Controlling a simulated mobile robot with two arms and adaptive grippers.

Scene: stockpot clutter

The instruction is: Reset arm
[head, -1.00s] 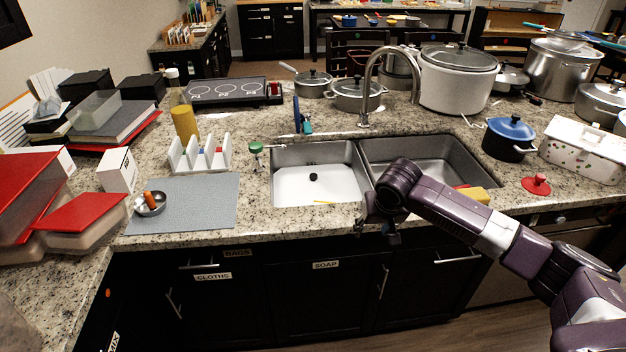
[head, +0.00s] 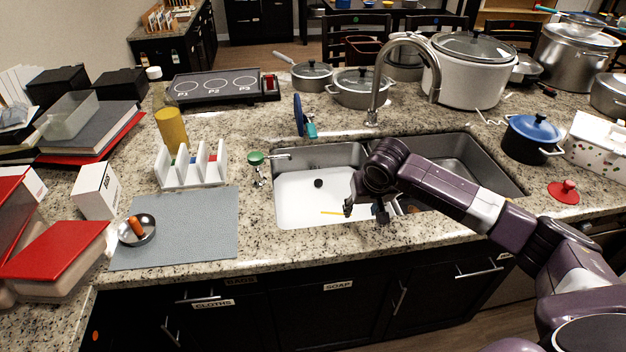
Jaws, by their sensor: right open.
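My right arm comes in from the right, and its purple links reach over the front of the counter. My right gripper (head: 365,212) is open and empty at the front edge of the double sink (head: 333,158), near the divider between the basins. The arm hides part of the right basin. My left gripper is not in the head view.
Left of the sink are a grey mat (head: 180,240) with a metal bowl (head: 150,232) and a white rack (head: 190,165). A faucet (head: 375,85) rises behind the sink.

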